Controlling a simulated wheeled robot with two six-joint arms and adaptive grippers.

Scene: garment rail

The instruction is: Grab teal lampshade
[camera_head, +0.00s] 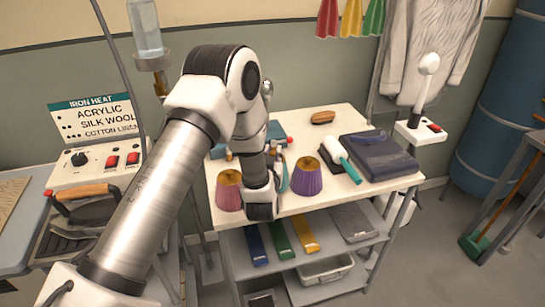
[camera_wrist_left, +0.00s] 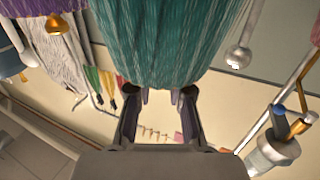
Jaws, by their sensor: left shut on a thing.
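The teal lampshade (camera_wrist_left: 165,40) is pleated and fills the top middle of the left wrist view, directly at my fingertips. My left gripper (camera_wrist_left: 159,97) is shut on it, with one dark finger on each side of its near edge. In the head view only a narrow teal strip of the lampshade (camera_head: 283,174) shows, mostly hidden behind my left wrist. I cannot tell from this whether it touches the table. My right gripper is in neither view.
A pink lampshade (camera_head: 228,191) stands left of my wrist and a purple one (camera_head: 307,177) close on the right, both on the white table (camera_head: 335,195). A white-and-teal handled tool (camera_head: 342,158), a dark blue folded stack (camera_head: 380,155) and a brown brush (camera_head: 322,117) lie further right and back.

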